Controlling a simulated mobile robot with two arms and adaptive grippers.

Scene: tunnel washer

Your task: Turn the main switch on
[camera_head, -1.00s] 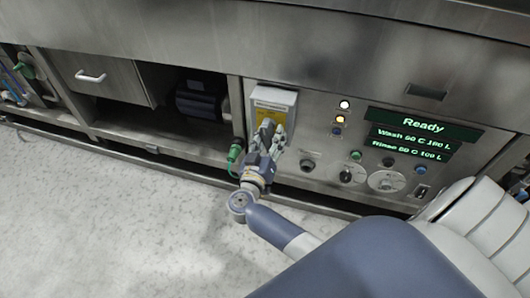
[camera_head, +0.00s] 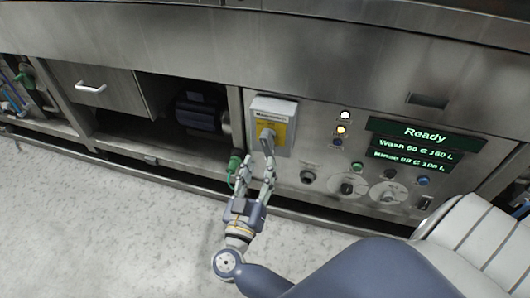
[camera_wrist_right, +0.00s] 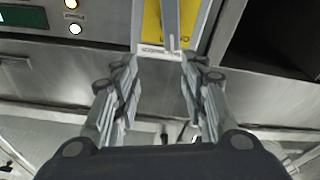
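The main switch is a grey box (camera_head: 287,108) with a yellow plate (camera_head: 281,130) and a grey rotary handle (camera_head: 267,141) on the machine's front panel. The handle points roughly downward in the head view. My right gripper (camera_head: 257,172) is open and empty, just below the switch and apart from the handle. In the right wrist view, the handle (camera_wrist_right: 170,18) and yellow plate (camera_wrist_right: 186,24) show at the top, beyond the gap between the spread fingers (camera_wrist_right: 158,68). My left gripper is not in view.
Right of the switch are lamps (camera_head: 341,129), a green display reading "Ready" (camera_head: 425,132), and several knobs and dials (camera_head: 347,188). A green connector with a hose (camera_head: 234,163) sits close left of my right gripper. The floor (camera_head: 120,230) in front is clear.

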